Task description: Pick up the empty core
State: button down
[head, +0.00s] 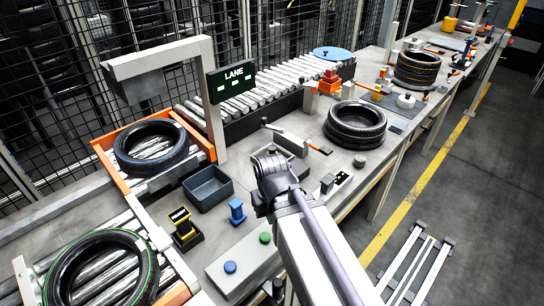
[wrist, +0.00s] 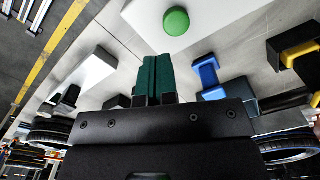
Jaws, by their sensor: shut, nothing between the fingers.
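A small blue spool-shaped piece (head: 237,211) with wide ends and a narrow waist stands bare on the bench; it also shows in the wrist view (wrist: 208,77), right of my fingers. A yellow and black piece (head: 181,221) sits in a black holder left of it, and shows at the right of the wrist view (wrist: 302,52). No label marks either as the empty core; the blue one looks bare. My gripper (wrist: 158,60) has its green-padded fingers together with nothing between them, apart from both pieces. Its fingers cannot be made out in the head view.
A pale box with a green button (head: 265,238) and a blue button (head: 230,267) stands at the bench front. A grey open bin (head: 208,188) is behind the blue piece. Tyres lie on the left rollers (head: 152,146) and right bench (head: 355,124). A grey gate (head: 206,90) rises behind.

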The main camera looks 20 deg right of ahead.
jog(key=c, duration=0.6)
grip_release()
jog(key=shift+c, duration=0.2)
